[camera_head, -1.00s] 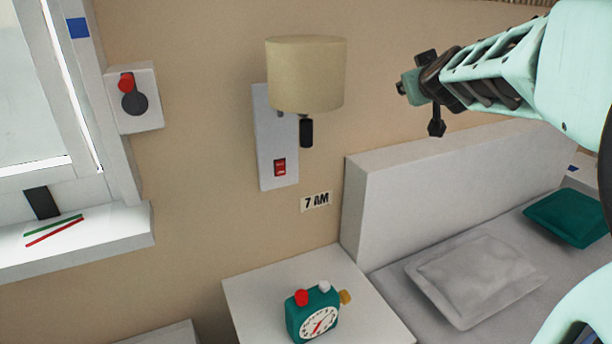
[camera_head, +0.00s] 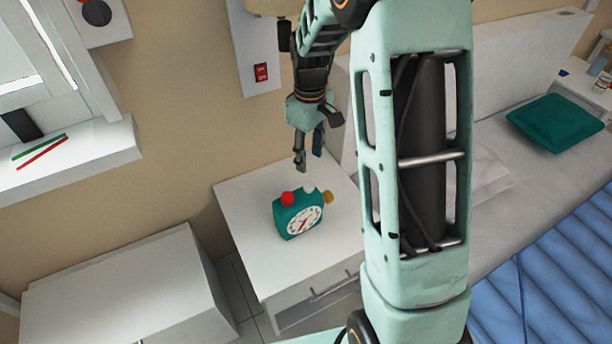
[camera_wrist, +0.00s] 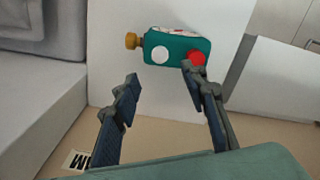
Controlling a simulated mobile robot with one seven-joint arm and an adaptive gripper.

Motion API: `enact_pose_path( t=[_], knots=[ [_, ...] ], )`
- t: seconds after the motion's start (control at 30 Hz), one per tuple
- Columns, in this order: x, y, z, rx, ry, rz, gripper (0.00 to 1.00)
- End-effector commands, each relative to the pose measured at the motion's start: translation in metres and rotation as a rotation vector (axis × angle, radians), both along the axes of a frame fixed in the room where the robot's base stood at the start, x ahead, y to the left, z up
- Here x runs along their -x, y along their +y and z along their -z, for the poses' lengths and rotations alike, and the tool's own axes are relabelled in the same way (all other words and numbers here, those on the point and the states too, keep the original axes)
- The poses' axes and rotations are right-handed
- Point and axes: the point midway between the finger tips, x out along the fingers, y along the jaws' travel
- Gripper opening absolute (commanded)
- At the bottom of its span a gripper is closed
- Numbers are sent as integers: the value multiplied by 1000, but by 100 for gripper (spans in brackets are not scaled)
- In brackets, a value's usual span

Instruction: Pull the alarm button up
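A teal alarm clock (camera_head: 294,222) with a white dial stands on the white nightstand (camera_head: 245,238). On its top are a red button (camera_head: 288,198) and a white button (camera_head: 308,187); a gold knob (camera_head: 328,197) sticks out at the side. I cannot tell which is the alarm button. My gripper (camera_head: 309,160) points down above the clock, open and empty. In the wrist view the gripper's fingers (camera_wrist: 160,75) are spread wide, with the white button (camera_wrist: 160,55) just beyond the gap. The right finger's tip is close to the red button (camera_wrist: 197,58); whether it touches is unclear.
A wall panel with a red switch (camera_head: 261,72) is behind my arm. A white cabinet (camera_head: 120,280) stands to the left, and a bed with a green pillow (camera_head: 556,122) to the right. Two sticks lie on the window sill (camera_head: 85,160).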

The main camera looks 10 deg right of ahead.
Motion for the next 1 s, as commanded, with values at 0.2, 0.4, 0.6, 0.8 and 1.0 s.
enact_pose_path(
  t=[0.2,0.4,0.6,0.8,1.0],
  knots=[
    [1,0,33,1,4,-1,40],
    [1,0,72,0,3,0,40],
    [0,0,97,0,0,0,40],
    [0,0,105,-1,-2,0,40],
    [0,0,105,0,-3,0,40]
  ],
)
